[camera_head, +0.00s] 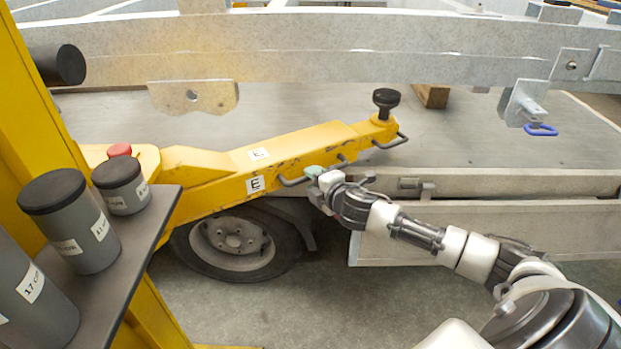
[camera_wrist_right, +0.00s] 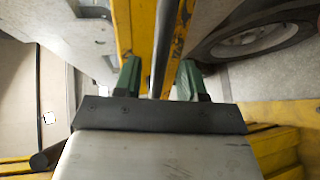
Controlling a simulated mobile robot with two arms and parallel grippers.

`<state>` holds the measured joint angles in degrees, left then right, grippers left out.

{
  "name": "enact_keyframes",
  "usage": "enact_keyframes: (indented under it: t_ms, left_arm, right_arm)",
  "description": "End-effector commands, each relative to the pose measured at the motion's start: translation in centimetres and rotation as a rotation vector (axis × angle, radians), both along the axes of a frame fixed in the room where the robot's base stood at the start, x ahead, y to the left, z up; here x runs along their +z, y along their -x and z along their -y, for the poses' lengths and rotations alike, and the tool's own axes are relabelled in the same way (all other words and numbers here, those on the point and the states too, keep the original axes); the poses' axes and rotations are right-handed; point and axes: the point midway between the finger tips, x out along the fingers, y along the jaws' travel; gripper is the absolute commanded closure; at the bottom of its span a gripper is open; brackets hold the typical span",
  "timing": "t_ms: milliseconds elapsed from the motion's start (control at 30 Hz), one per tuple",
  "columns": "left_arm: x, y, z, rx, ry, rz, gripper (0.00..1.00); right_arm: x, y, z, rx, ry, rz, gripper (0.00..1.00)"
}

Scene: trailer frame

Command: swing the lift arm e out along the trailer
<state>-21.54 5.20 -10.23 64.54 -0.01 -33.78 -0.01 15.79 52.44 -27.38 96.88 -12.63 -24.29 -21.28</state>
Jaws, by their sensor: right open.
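The yellow lift arm (camera_head: 300,147), labelled E, reaches from the post at left out over the wheel, under the trailer's grey side beam. A black round pad (camera_head: 386,98) stands upright on its tip. My right gripper (camera_head: 314,174) is at the handle by the label. In the wrist view its green fingers (camera_wrist_right: 158,78) are open, with a dark bar (camera_wrist_right: 160,50) between them; contact cannot be told. My left gripper is not in view.
The galvanized trailer beam (camera_head: 340,45) runs across above the arm. A wheel (camera_head: 233,244) stands below it. A yellow post (camera_head: 45,110) and a shelf (camera_head: 120,255) with several grey cylinders are at left. A metal bracket with a blue ring (camera_head: 541,130) hangs at right.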

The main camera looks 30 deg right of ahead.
Motion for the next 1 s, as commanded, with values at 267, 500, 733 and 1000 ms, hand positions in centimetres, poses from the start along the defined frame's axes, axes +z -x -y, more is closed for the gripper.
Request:
enact_keyframes:
  t_ms: [267, 500, 733, 1000]
  left_arm:
    - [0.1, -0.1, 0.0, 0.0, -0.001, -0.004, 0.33]
    - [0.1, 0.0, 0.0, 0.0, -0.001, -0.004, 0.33]
    - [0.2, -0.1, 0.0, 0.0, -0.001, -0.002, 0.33]
    - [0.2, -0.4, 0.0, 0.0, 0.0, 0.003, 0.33]
  right_arm:
    - [-0.4, -1.9, 0.0, 0.001, 0.0, 0.0, 0.59]
    - [-0.4, -1.9, 0.0, 0.001, 0.0, -0.001, 0.59]
    - [-0.4, -1.9, 0.0, 0.0, 0.0, -0.001, 0.93]
    - [-0.5, -1.9, 0.0, 0.0, 0.003, -0.002, 1.0]
